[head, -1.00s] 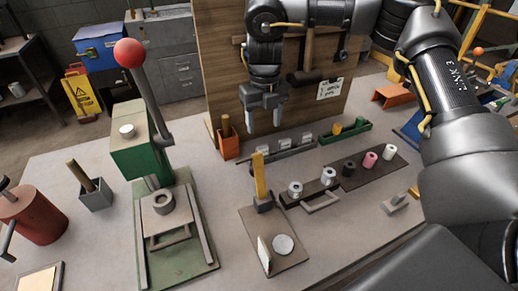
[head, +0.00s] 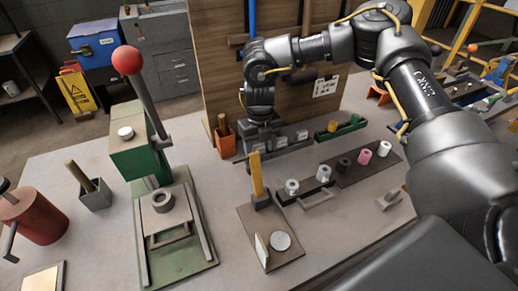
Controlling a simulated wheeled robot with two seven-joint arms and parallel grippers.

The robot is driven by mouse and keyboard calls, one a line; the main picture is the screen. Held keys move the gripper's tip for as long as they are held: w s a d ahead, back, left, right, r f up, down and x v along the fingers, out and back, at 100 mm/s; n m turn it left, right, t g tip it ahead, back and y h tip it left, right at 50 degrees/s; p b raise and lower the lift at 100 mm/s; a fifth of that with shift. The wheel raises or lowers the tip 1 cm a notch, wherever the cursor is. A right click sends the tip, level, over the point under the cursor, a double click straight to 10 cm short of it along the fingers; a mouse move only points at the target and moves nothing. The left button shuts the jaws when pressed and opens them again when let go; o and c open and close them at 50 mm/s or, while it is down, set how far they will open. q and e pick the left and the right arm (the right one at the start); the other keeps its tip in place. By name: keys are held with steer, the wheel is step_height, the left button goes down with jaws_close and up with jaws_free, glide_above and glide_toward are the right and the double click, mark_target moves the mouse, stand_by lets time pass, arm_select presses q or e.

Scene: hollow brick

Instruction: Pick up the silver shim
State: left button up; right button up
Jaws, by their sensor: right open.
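Several small silver-grey pieces (head: 301,135) stand in a dark grey rack at the back of the table, below the wooden panel. I cannot tell for sure which thing is the silver shim. My right gripper (head: 263,153) is open and points down at the left part of this rack, hiding some of it. At this size I cannot tell whether a piece is between its fingers. A round silver-white disc (head: 280,241) lies on a brown board at the front. My left gripper is not in view.
A green press (head: 135,155) with a red-knobbed lever stands at left. An orange bin (head: 225,143) is left of my right gripper, and a green tray (head: 345,128) is to its right. A yellow upright (head: 256,176) and dark strips with several cylinders (head: 364,157) stand in front.

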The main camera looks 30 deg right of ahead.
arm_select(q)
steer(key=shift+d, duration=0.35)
arm_select(e)
steer(key=shift+f, duration=0.15)
steer(key=c, duration=0.8)
steer(key=shift+r+b, duration=0.3)
steer(key=shift+r, duration=0.3)
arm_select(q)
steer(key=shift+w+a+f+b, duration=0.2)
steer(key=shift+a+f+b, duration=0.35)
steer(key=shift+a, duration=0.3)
arm_select(e)
steer(key=s+d+r, duration=0.3)
steer(key=d+r, duration=0.3)
steer(key=s+d+r, duration=0.3)
steer(key=d+r, duration=0.2)
steer(key=d, duration=0.1)
steer(key=shift+s+d+r, duration=0.2)
steer(key=shift+s+r, duration=0.05)
steer(key=shift+r, duration=0.15)
